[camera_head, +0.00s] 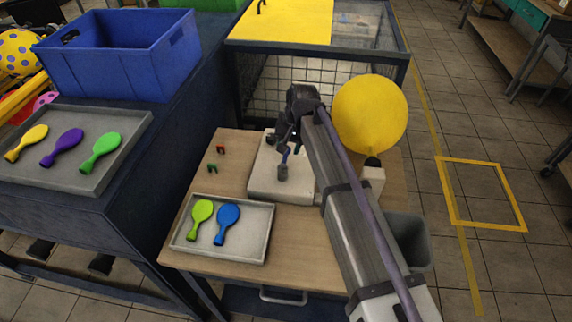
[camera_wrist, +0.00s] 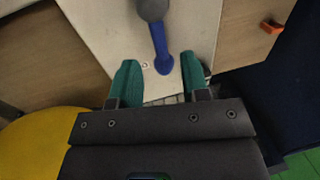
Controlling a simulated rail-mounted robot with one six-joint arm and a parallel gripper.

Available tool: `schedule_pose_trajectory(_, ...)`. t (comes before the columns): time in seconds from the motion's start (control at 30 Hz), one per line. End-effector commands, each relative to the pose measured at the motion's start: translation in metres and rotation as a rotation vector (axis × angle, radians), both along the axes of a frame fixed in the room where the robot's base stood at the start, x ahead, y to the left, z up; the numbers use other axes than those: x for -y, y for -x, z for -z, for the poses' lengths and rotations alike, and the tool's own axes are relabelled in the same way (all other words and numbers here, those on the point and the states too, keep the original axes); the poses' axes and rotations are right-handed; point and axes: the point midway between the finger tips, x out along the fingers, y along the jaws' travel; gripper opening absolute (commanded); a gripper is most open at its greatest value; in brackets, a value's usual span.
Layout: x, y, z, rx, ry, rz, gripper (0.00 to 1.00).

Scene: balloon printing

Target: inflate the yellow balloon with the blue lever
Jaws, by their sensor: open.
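The yellow balloon (camera_head: 370,112) is large, round and inflated. It sits upright on the nozzle at the right of the white machine (camera_head: 262,180). It also shows at the lower left of the wrist view (camera_wrist: 38,150). The blue lever (camera_wrist: 159,45) stands on the machine and ends in a grey knob (camera_wrist: 152,9). In the wrist view my teal fingers (camera_wrist: 161,72) are open, one on each side of the lever's lower end, with gaps. Nothing is held.
A grey tray (camera_head: 177,246) with a green and a blue flat balloon lies at the table's front left. Small red and green clips (camera_head: 212,168) lie behind it. A blue crate (camera_head: 125,70) and another balloon tray (camera_head: 60,180) stand left. A grey bin (camera_head: 411,243) is at right.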

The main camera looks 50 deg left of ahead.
Motion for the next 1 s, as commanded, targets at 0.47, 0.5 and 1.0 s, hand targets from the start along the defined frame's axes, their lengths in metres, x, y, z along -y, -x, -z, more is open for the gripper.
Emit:
schedule_pose_trajectory(0.47,-0.006,0.005,0.038,0.0,0.0,-0.001,0.41)
schedule_pose_trajectory(0.5,-0.006,0.005,0.038,0.0,0.0,-0.001,0.37)
schedule_pose_trajectory(1.0,-0.006,0.005,0.038,0.0,0.0,-0.001,0.0)
